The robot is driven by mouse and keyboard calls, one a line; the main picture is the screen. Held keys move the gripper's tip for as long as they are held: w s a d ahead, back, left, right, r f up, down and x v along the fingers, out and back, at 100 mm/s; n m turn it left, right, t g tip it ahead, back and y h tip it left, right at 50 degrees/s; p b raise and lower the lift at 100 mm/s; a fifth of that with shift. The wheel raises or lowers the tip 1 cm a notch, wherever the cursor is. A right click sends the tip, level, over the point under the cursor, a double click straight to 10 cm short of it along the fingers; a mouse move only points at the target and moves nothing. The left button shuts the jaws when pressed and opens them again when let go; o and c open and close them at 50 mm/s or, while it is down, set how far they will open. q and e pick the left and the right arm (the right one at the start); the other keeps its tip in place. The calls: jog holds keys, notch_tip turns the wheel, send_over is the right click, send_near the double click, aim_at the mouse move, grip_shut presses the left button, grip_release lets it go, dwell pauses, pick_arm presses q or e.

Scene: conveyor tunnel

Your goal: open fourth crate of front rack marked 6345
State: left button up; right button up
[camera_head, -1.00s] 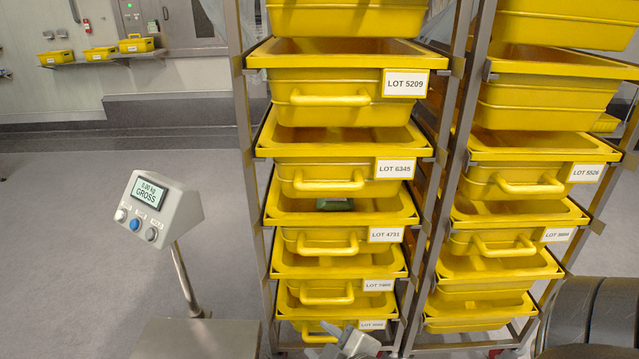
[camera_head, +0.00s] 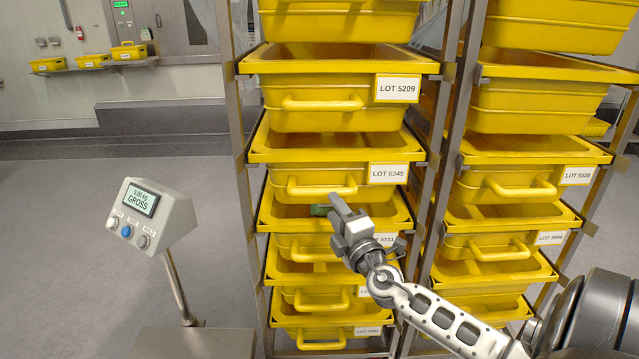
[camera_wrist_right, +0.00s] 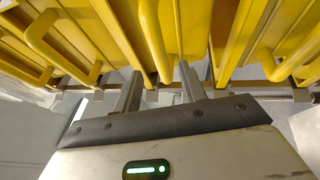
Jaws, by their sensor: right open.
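The yellow crate marked LOT 6345 (camera_head: 290,178) sits in the front rack (camera_head: 249,165), below the LOT 5209 crate. Its label (camera_head: 388,174) is at its right front and its bar handle (camera_head: 322,187) is on the front face. It appears pushed in, level with the crates around it. My right gripper (camera_head: 336,206) is just below and in front of this handle, with its jaws open and empty. In the right wrist view its two fingers (camera_wrist_right: 158,88) point at yellow crate fronts, near a handle bar (camera_wrist_right: 152,40). My left gripper is not in view.
The LOT 5209 crate (camera_head: 290,118) is above and the LOT 4731 crate (camera_head: 283,245) below, partly hidden by my right arm. A second rack of yellow crates (camera_head: 480,180) stands at right. A scale display (camera_head: 150,215) stands at left, with open floor beyond.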

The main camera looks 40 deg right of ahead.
aim_at(325, 195)
jog(key=x, duration=0.9)
jog(key=shift+s, duration=0.1)
grip_shut()
